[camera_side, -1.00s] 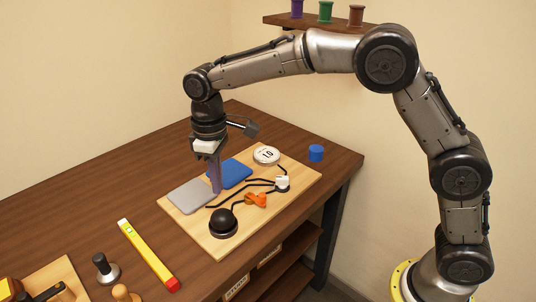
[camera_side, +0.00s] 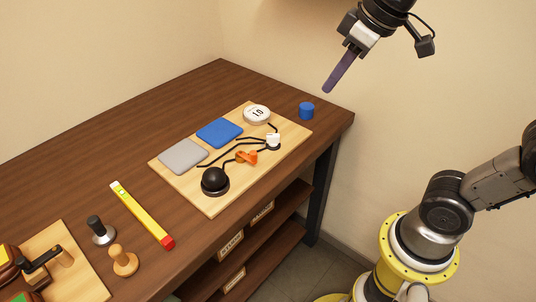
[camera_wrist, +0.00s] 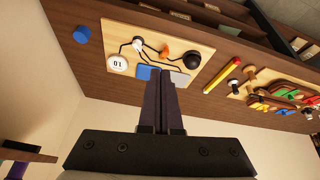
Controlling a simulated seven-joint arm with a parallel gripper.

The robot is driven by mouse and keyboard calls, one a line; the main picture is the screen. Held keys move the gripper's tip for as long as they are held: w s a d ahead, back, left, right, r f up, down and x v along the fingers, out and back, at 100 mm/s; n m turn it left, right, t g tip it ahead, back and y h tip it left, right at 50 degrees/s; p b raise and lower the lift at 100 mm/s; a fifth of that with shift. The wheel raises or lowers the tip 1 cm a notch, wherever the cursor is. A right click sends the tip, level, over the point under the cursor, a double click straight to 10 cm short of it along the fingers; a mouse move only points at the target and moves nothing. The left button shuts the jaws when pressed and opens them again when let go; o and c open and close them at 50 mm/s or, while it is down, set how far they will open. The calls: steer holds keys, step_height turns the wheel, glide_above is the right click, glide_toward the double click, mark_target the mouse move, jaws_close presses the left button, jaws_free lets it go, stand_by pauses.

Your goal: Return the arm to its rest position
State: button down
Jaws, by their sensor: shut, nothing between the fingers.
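The gripper touches nothing. Part of my arm is outside the side view.
The wooden board (camera_side: 213,206) on the bench (camera_side: 120,135) holds a grey pad (camera_side: 183,156), a blue pad (camera_side: 219,132), a black dome (camera_side: 214,179), an orange piece (camera_side: 247,157) and a white disc (camera_side: 257,113). A blue cylinder (camera_side: 306,111) stands nearby. A yellow level (camera_side: 141,213) lies left.

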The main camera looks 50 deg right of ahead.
steer(key=s+d+f+m, duration=0.1)
steer(key=s+f+m, duration=0.1)
steer(key=s+f, duration=0.6)
steer(key=shift+s+d+f+t, duration=0.3)
steer(key=shift+s+d, duration=0.1)
steer(key=shift+s, duration=0.45)
steer(key=shift+r, duration=0.1)
stand_by(0.7)
